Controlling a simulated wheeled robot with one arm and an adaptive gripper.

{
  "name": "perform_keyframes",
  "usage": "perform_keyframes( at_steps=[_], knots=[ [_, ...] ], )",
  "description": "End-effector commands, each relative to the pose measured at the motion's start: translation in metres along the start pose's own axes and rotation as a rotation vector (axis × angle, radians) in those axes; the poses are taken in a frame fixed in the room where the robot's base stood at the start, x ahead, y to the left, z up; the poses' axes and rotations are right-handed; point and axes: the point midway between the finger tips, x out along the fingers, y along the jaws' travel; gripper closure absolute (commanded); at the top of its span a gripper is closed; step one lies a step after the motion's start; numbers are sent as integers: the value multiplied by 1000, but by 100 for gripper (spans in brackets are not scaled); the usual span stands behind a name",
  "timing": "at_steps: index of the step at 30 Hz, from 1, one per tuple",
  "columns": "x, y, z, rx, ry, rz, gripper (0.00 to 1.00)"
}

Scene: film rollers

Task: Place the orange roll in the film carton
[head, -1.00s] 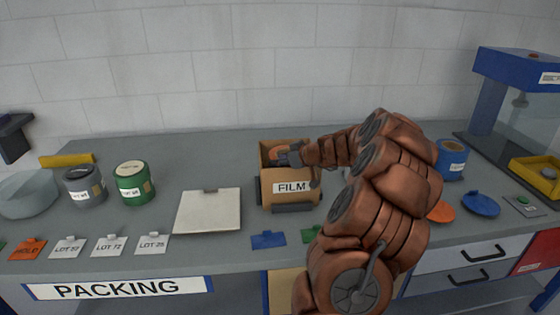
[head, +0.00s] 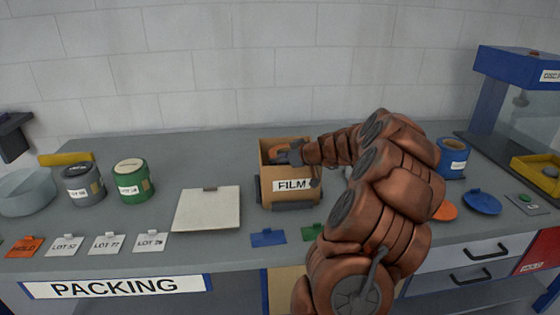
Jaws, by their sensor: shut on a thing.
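The film carton (head: 291,196) is an open brown box with a FILM label, standing near the middle of the bench. The orange roll (head: 274,152) shows partly inside the carton's opening, near its back. My gripper (head: 283,156) reaches in over the carton's right side and is shut on the orange roll. The fingertips and the lower part of the roll are hidden by the carton wall and the gripper, so I cannot tell whether the roll touches the carton floor.
A grey roll (head: 83,184) and a green roll (head: 133,180) stand at left, a blue roll (head: 452,158) at right. A pale flat board (head: 207,209) lies left of the carton. Blue (head: 268,237) and green (head: 313,231) tags lie in front. A blue-topped machine (head: 520,100) stands far right.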

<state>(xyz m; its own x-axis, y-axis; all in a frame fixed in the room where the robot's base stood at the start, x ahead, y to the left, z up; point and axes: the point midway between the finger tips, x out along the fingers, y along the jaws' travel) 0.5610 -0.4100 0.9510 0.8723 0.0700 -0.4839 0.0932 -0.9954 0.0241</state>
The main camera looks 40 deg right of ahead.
Motion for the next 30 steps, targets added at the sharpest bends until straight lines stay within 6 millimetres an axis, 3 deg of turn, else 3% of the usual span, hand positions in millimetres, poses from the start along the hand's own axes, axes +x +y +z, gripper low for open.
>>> perform_keyframes(
  at_steps=[1, 5, 6, 9, 23, 28, 30],
  knots=[
    [5, -2, 10, 2, -10, -6, 100],
    [5, -2, 11, 3, -13, -7, 100],
    [6, -2, 12, 4, -15, -8, 66],
    [6, -3, 14, 4, -16, -10, 58],
    [5, -5, 10, 8, -20, -15, 58],
    [0, -4, 0, 7, -20, -15, 58],
    [-12, -2, 4, 6, -13, -8, 58]
  ],
)
